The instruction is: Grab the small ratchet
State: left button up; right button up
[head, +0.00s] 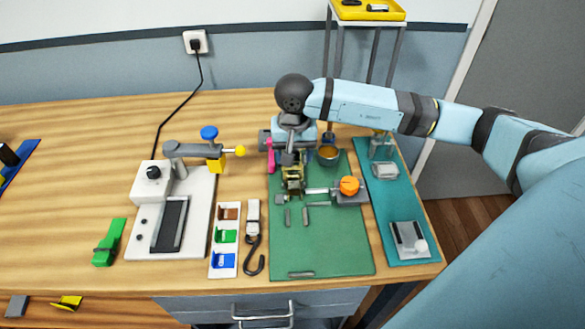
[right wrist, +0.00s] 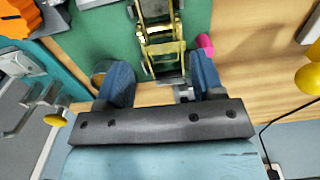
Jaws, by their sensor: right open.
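The small ratchet (head: 292,182) is a brass-coloured metal frame lying on the green mat (head: 335,240), near its back left part. In the right wrist view the ratchet (right wrist: 160,32) shows from above, its near end between my fingers. My right gripper (head: 290,158) is over the back end of the ratchet, pointing down, and partly hidden by its own wrist. In the right wrist view my right gripper (right wrist: 160,66) is open, with one blue finger on each side of the ratchet. I cannot tell whether the fingers touch it. My left gripper is not in view.
A pink piece (right wrist: 205,43) sits close beside one finger. A round metal cup (head: 328,156) and an orange knob (head: 349,186) are right of the ratchet. A white-based device (head: 200,215) stands left, a teal mat (head: 385,205) right. The front of the green mat is mostly clear.

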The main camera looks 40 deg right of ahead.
aim_at(293, 172)
jog(key=f, duration=0.3)
jog(key=shift+s+a+f, duration=0.3)
jog(key=shift+s+f, duration=0.05)
jog(key=shift+f, duration=0.65)
jog(key=shift+w, duration=0.1)
jog(key=c, duration=0.7)
jog(key=shift+r, duration=0.15)
